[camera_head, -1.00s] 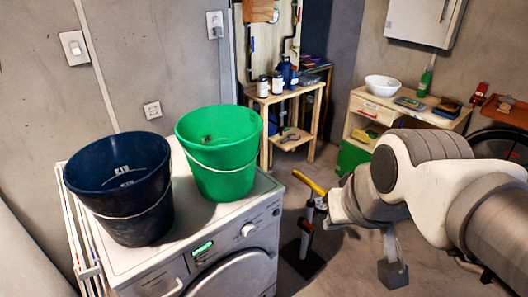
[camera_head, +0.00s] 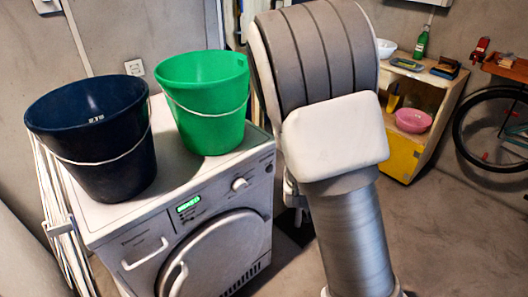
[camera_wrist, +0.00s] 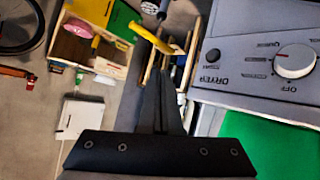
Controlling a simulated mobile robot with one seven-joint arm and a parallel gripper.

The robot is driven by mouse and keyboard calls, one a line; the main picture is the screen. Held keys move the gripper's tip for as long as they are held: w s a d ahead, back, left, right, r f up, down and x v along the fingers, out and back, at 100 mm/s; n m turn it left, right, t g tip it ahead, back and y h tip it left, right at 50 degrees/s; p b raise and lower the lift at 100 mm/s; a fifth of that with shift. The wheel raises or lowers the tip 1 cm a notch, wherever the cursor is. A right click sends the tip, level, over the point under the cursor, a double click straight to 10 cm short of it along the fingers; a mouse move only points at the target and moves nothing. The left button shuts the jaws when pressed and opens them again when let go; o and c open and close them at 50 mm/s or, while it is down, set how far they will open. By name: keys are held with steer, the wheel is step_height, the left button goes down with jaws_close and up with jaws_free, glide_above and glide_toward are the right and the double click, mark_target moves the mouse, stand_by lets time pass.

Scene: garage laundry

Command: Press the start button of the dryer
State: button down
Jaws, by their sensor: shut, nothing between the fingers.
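The white dryer (camera_head: 122,222) stands at the left in the head view, with a lit green display, a round dial (camera_head: 239,184) and a door on its front. In the wrist view its panel (camera_wrist: 235,60) is upside down at the right, with the dial (camera_wrist: 295,62) and a small round black button (camera_wrist: 212,56) by the word DRYER. My gripper (camera_wrist: 163,72) shows in the wrist view, its fingers shut and empty, left of the black button and apart from the panel. In the head view my arm hides the gripper.
A dark blue bucket (camera_head: 95,140) and a green bucket (camera_head: 205,105) stand on the dryer. A drying rack (camera_head: 58,225) leans at its left side. A low wooden cabinet (camera_head: 440,90) and a bicycle wheel (camera_head: 500,115) are at the right. Floor between is clear.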

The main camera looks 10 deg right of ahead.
mark_target(270, 169)
step_height(270, 169, down, 10)
steer(key=w+n+t+b, duration=0.2)
steer(key=n+t+b, duration=0.4)
steer(key=n, duration=0.3)
steer(key=shift+w+a+t+b, duration=0.2)
steer(key=shift+a+t+b, duration=0.15)
steer(key=shift+t, duration=0.55)
steer(key=shift+d+f, duration=0.1)
steer(key=w+a, duration=0.5)
steer(key=w, duration=0.2)
steer(key=shift+w+a, duration=0.15)
stand_by(1.0)
